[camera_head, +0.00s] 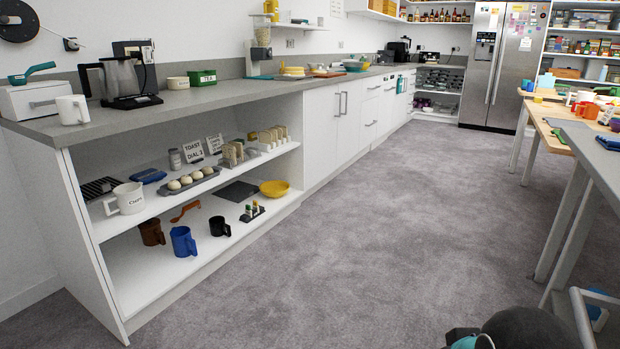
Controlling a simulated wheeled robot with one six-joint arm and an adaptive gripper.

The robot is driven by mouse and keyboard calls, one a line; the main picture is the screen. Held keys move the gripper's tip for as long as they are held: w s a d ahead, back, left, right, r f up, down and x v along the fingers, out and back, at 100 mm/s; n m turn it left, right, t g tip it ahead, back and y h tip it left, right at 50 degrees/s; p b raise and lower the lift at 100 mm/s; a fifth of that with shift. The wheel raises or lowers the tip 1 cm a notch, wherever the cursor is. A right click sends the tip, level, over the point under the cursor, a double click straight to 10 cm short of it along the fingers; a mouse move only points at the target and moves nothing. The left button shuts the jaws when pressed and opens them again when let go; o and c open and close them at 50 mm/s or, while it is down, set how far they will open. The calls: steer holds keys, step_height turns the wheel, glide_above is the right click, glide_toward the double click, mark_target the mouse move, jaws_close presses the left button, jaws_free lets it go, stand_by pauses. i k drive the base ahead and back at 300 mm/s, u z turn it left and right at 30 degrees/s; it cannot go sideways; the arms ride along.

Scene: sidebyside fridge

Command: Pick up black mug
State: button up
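The black mug (219,227) stands upright on the lower open shelf (150,282) of the white counter unit, at the left of the view. Its handle points to the right. A blue mug (183,241) stands to its left and a brown mug (151,232) stands further left. A small rack of little bottles (252,211) stands to its right. Nothing touches the black mug as far as I can see. My gripper is not in view; only what look like parts of my arm show at the bottom right edge.
The middle shelf (103,229) above the mugs holds a white mug (128,198), an egg tray (188,181) and a toast rack. A yellow bowl (274,188) sits right of the bottles. The grey carpet (370,240) before the unit is clear. Tables (597,160) stand at right.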

mark_target(218, 227)
steer(key=i, duration=2)
steer(key=u, duration=0.6)
steer(key=i, duration=1.85)
steer(key=u, duration=0.45)
